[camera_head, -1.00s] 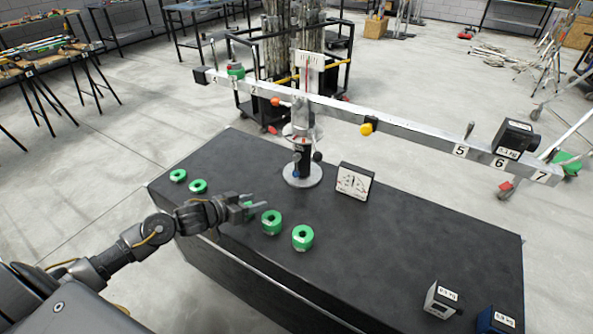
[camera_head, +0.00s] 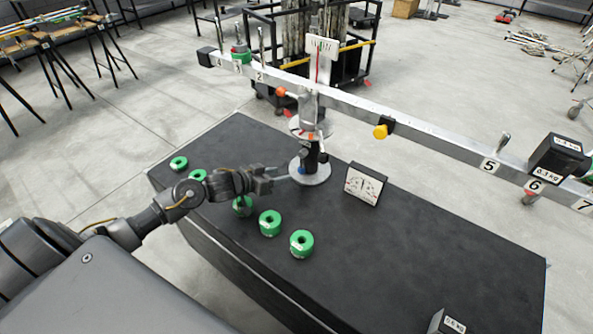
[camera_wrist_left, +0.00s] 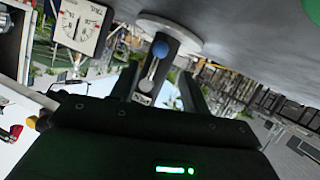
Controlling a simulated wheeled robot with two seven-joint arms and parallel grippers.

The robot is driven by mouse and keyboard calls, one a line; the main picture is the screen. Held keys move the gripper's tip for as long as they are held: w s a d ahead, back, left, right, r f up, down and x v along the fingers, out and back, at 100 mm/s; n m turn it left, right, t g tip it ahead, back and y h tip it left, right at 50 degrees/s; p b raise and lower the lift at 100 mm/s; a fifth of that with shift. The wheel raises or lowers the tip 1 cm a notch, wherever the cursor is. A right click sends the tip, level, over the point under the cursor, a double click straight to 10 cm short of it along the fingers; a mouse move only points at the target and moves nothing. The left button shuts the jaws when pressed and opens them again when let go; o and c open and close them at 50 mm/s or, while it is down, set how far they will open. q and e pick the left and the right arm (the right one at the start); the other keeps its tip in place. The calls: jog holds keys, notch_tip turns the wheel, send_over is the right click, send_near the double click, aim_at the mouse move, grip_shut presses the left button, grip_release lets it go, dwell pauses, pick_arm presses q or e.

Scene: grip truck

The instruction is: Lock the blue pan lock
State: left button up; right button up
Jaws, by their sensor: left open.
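The blue pan lock is a small blue knob (camera_head: 302,170) low on the post of the balance, just above its round base (camera_head: 311,173). In the left wrist view the blue knob (camera_wrist_left: 160,49) sits on a silver lever that lies in line with the space between the fingers. My left gripper (camera_head: 286,176) is open and empty, pointing at the post from the left, close to the knob. Its two fingers also show in the wrist view (camera_wrist_left: 160,85). I cannot tell whether they touch the lever. My right gripper is out of view.
Green ring weights (camera_head: 270,223) stand along the black table's (camera_head: 400,255) left and front side, partly under my left arm. A dial (camera_head: 365,184) stands right of the post. The numbered beam (camera_head: 430,142) spans above, carrying a black weight box (camera_head: 558,158) and a yellow knob (camera_head: 381,132).

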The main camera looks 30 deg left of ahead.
aim_at(299, 171)
pick_arm(q)
jog(key=x, duration=0.7)
jog(key=shift+w+f, duration=0.1)
jog(key=shift+w, duration=0.05)
jog(key=shift+w+d+f+b, duration=0.1)
jog(key=shift+w+b, duration=0.15)
jog(key=shift+b, duration=0.05)
jog(key=shift+w+d+f, duration=0.1)
jog(key=shift+w, duration=0.1)
jog(key=c, duration=0.9)
grip_shut()
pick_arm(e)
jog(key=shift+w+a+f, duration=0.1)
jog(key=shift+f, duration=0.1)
